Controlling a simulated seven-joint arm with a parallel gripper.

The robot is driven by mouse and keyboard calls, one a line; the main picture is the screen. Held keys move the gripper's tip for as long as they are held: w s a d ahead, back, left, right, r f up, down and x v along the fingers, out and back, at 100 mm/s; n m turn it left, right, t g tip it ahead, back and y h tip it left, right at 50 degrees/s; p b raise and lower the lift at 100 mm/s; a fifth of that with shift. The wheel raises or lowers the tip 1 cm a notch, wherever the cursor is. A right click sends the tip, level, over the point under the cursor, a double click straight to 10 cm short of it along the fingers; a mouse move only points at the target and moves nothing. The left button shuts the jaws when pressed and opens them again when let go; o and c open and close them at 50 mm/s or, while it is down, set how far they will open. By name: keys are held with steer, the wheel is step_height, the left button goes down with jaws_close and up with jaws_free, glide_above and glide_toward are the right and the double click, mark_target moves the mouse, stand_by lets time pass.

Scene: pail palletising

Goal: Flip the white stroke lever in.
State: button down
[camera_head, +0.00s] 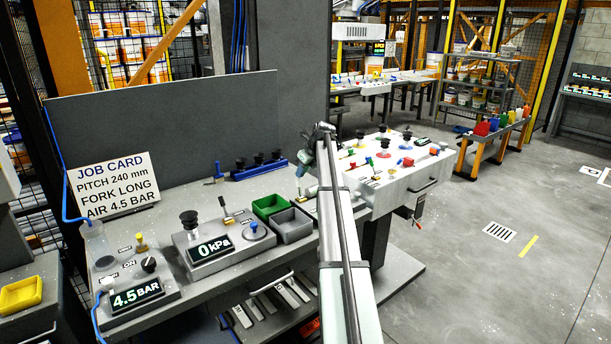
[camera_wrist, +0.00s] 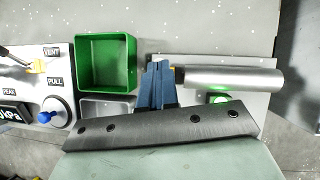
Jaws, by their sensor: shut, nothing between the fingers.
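My gripper (camera_head: 300,171) is over the bench, just right of the green bin. In the wrist view its blue-grey fingers (camera_wrist: 160,66) are together with nothing held. A silver cylinder (camera_wrist: 230,80) lies on a pale plate right of the fingers, with a green-lit round part below it. The cylinder also shows beside my arm in the head view (camera_head: 311,191). I cannot make out a white stroke lever in either view. My fingers and dark bolted gripper body cover part of that plate. I cannot tell whether the fingers touch anything.
The green bin (camera_wrist: 106,63) and a grey bin (camera_head: 290,225) stand close left of the fingers. Further left are the 0 kPa box (camera_head: 208,250), with its blue PULL knob (camera_head: 257,230), and the 4.5 BAR box (camera_head: 138,290). A blue rack (camera_head: 258,170) stands behind.

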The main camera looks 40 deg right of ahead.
steer(key=shift+w+f, duration=0.15)
steer(key=shift+w, duration=0.65)
steer(key=shift+w+f, duration=0.1)
steer(key=shift+w, duration=0.7)
steer(key=s+d+r, duration=0.2)
steer(key=s+r, duration=0.1)
steer(key=r, duration=0.9)
steer(key=shift+r, duration=0.25)
